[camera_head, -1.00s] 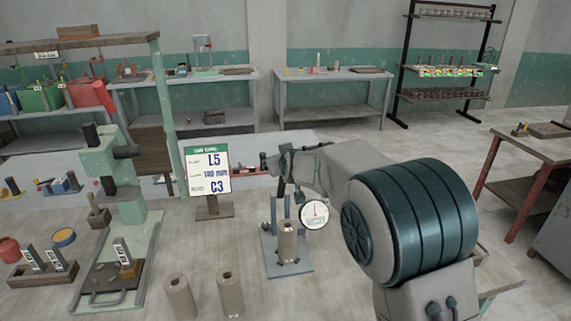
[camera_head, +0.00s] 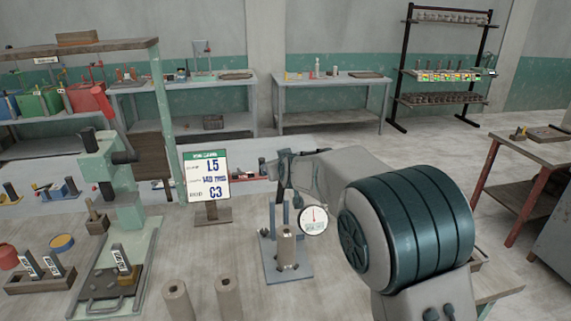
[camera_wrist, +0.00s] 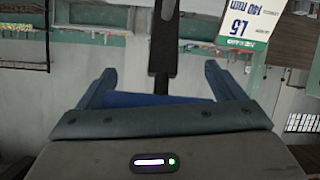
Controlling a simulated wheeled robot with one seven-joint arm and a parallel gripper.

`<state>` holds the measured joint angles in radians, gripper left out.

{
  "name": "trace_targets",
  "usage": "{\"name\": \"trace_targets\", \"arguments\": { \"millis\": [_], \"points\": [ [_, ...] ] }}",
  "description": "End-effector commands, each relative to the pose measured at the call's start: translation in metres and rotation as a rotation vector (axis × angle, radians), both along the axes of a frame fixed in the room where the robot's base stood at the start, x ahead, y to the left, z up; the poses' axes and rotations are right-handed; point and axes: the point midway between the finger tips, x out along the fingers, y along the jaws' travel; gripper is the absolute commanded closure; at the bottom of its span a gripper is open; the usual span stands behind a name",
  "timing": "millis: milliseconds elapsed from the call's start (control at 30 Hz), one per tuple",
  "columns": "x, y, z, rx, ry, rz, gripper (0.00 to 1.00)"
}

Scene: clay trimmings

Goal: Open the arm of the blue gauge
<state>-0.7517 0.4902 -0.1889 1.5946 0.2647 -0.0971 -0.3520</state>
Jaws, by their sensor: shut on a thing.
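The blue gauge has a blue-grey base plate (camera_head: 270,268) with upright posts, and a round white dial (camera_head: 313,219) at its right. A brown clay cylinder (camera_head: 287,250) stands upright on the plate. My gripper (camera_head: 283,178) is above and behind the cylinder, near the posts, partly hidden by my own arm. A dark bar (camera_wrist: 163,45) runs upward between the fingers. The exact contact is hard to see.
A sign (camera_head: 208,175) on a wooden foot stands left of the gauge. Two clay cylinders (camera_head: 178,299) stand in front. A green press (camera_head: 108,200) is at the left. The bench (camera_head: 235,255) between sign and gauge is clear.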

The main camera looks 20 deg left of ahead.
Motion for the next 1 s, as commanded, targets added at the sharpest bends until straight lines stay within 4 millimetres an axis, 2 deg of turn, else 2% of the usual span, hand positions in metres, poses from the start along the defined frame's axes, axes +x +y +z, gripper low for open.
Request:
{"name": "trace_targets", "arguments": {
  "millis": [33, 400, 433, 467, 767, 1000],
  "points": [
    [0.001, -0.004, -0.009, -0.008, 0.014, -0.006, 0.52],
    [0.000, -0.003, -0.010, -0.010, 0.016, -0.005, 0.52],
    [0.000, -0.003, -0.011, -0.011, 0.017, -0.005, 0.06],
    [0.000, -0.003, -0.010, -0.011, 0.017, -0.005, 0.00],
    [-0.005, 0.002, -0.004, -0.005, 0.008, 0.006, 0.00],
    [-0.026, -0.010, 0.007, -0.003, 0.007, 0.007, 0.00]
  ]
}}
